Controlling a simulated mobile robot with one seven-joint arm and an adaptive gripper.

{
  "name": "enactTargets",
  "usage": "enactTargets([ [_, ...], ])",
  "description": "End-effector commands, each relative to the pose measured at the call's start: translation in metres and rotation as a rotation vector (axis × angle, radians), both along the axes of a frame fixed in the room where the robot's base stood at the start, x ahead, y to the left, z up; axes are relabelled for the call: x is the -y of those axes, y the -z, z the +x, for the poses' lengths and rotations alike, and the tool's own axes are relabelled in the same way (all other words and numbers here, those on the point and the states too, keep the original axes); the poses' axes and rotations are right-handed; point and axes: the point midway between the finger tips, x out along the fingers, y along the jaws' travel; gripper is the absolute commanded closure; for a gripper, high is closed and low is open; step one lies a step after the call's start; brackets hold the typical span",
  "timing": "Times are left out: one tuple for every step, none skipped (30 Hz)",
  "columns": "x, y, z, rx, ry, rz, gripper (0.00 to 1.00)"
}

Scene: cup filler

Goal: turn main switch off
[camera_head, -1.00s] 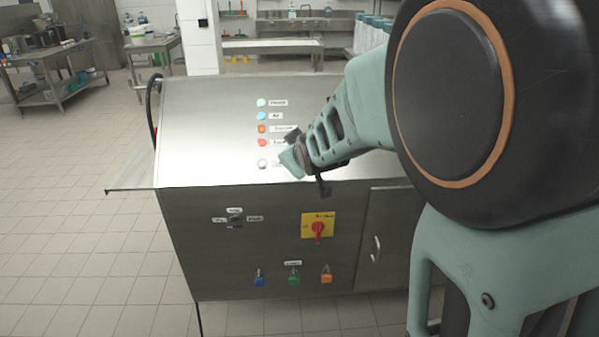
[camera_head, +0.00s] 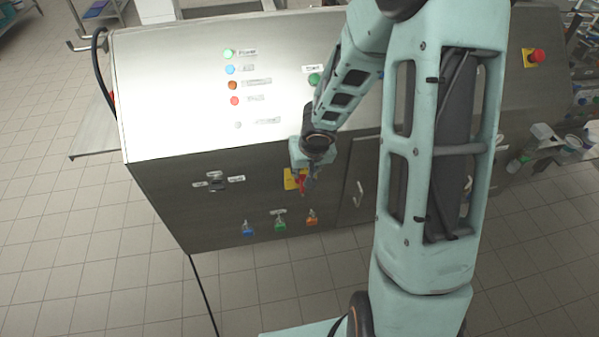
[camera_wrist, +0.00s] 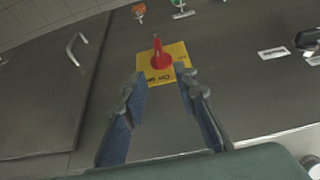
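The main switch is a red rotary handle (camera_wrist: 160,54) on a yellow plate (camera_wrist: 168,77), on the machine's front panel. In the head view the yellow plate (camera_head: 290,179) is partly hidden by my gripper, and the red handle (camera_head: 301,184) shows beside the fingers. My gripper (camera_head: 309,181) is in front of the switch. In the wrist view my gripper (camera_wrist: 158,80) is open, with its two fingers apart and nothing between the pads. The red handle is beyond the fingertips, roughly centred between them; contact cannot be told.
Blue (camera_head: 248,229), green (camera_head: 280,225) and orange (camera_head: 312,218) padlocks hang below the switch. A small selector (camera_head: 217,184) is to its left. A door handle (camera_head: 359,194) is to its right. Indicator lights (camera_head: 233,86) and a red emergency button (camera_head: 537,56) are on the sloped top.

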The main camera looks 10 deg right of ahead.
Motion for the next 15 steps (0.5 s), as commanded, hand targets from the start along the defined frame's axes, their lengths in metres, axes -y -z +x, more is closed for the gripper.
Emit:
enactTargets([
  [0.001,0.003,0.000,-0.003,0.005,0.002,0.73],
  [0.001,0.006,0.000,-0.003,0.006,0.002,0.73],
  [0.001,0.010,0.001,-0.003,0.006,0.003,0.73],
  [0.001,0.013,0.003,-0.003,0.006,0.002,0.73],
  [0.000,0.018,0.004,-0.004,0.005,0.002,0.73],
  [0.000,0.024,0.006,-0.004,0.005,0.002,0.73],
  [0.000,0.029,0.008,-0.004,0.004,0.002,0.73],
  [0.000,0.035,0.011,-0.003,0.005,0.002,0.73],
  [0.000,0.043,0.013,-0.005,0.005,0.002,0.73],
  [0.000,0.049,0.016,-0.004,0.005,0.002,0.73],
  [0.000,0.055,0.019,-0.003,0.005,0.002,0.73],
  [0.001,0.062,0.021,-0.004,0.005,0.002,0.73],
  [0.001,0.066,0.023,-0.004,0.005,0.001,0.73],
  [0.001,0.071,0.026,-0.003,0.006,0.001,0.73],
  [0.001,0.077,0.028,-0.004,0.005,0.001,0.73],
])
